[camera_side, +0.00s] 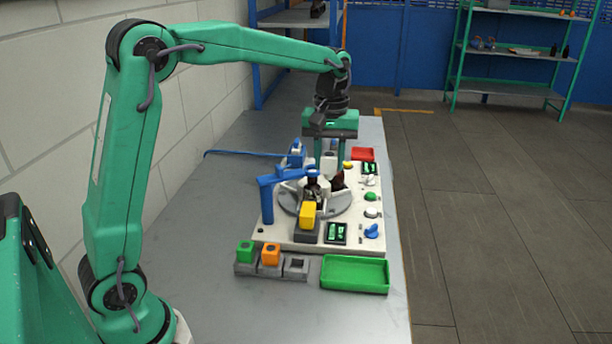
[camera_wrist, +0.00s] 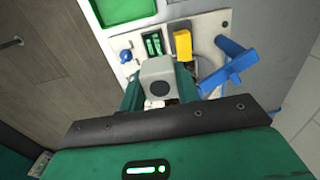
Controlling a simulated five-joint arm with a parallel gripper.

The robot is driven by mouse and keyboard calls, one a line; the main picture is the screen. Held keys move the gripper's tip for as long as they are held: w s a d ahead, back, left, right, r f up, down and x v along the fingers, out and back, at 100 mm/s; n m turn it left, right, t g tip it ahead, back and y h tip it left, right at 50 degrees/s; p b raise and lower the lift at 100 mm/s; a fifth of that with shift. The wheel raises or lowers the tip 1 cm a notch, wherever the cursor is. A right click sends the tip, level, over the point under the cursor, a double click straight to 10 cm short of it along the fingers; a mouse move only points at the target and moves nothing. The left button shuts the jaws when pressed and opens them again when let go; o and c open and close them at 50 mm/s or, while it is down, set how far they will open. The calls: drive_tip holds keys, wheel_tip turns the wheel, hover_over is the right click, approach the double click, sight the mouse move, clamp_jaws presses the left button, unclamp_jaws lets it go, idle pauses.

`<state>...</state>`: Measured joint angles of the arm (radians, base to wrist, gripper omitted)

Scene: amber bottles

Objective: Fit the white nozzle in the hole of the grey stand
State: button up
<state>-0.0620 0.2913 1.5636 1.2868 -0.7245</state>
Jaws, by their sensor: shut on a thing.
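My gripper (camera_side: 328,163) is over the far part of the white machine board, fingers pointing down. In the wrist view its green fingers (camera_wrist: 160,98) are shut on a pale grey-white block with a dark round spot, which I take for the white nozzle (camera_wrist: 155,70). In the side view the nozzle (camera_side: 329,158) shows only small between the fingers; whether it touches the board is unclear. The grey stand (camera_side: 297,266) with an empty square hole is at the near edge of the board, well apart from my gripper. It does not show in the wrist view.
Beside the stand, grey holders carry an orange block (camera_side: 270,254) and a green block (camera_side: 245,251). A green tray (camera_side: 355,274) lies to the right.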

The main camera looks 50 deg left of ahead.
drive_tip(key=s+d+f, duration=0.1)
drive_tip(key=s+f, duration=0.9)
drive_tip(key=f, duration=0.2)
drive_tip(key=shift+d, duration=0.4)
drive_tip(key=shift+s+f, duration=0.1)
drive_tip(key=shift+f, duration=0.25)
drive_tip(key=shift+f, duration=2.4)
drive_tip(key=shift+f, duration=1.4)
idle(0.8)
drive_tip(key=o, duration=1.4)
drive_tip(key=shift+s+r, duration=0.1)
drive_tip(key=shift+r, duration=0.05)
